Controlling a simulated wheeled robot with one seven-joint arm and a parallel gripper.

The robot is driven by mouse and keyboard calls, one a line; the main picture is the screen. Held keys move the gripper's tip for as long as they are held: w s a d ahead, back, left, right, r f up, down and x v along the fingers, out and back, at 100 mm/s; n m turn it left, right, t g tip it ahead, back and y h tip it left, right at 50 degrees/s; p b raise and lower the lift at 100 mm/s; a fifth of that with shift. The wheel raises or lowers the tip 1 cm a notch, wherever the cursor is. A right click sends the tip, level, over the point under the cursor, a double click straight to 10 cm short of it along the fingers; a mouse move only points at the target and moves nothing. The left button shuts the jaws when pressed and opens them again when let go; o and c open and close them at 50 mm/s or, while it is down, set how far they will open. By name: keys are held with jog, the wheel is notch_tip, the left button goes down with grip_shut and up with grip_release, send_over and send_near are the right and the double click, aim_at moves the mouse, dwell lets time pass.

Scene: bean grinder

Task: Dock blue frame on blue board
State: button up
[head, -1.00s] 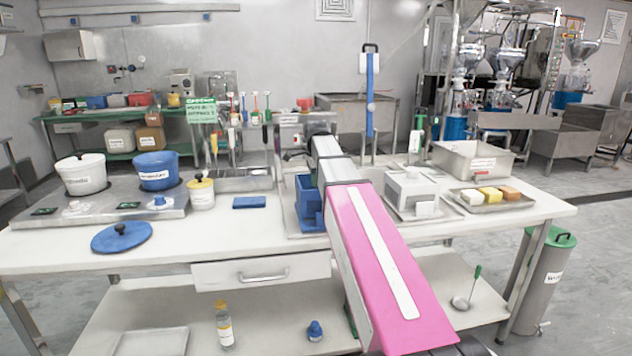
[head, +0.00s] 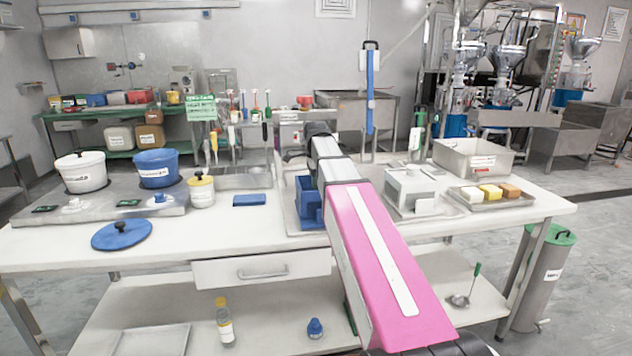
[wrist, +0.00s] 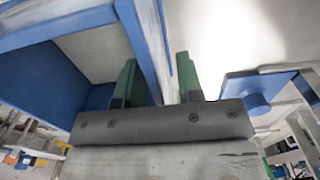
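The blue frame (head: 309,205), an open blue box shape, stands upright on a tray at the middle of the table, partly covered by my arm. In the wrist view it fills the upper left as blue and white walls (wrist: 60,75). My gripper (wrist: 157,62) has two green fingers set apart. A blue-white upright of the frame runs between them, with a gap visible beside the right finger. The gripper is hidden behind my arm in the head view. A flat blue slab (head: 249,200), which may be the blue board, lies left of the frame.
A grey box-shaped device (head: 413,190) stands close right of the frame. A tray with coloured blocks (head: 490,196) is further right. White (head: 82,172) and blue (head: 156,168) pots and a blue lid (head: 122,235) are at left. Bare table lies in front of the slab.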

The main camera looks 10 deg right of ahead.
jog(key=shift+r, duration=0.1)
notch_tip(320, 180, up, 12)
jog(key=shift+r, duration=0.5)
dwell(0.5)
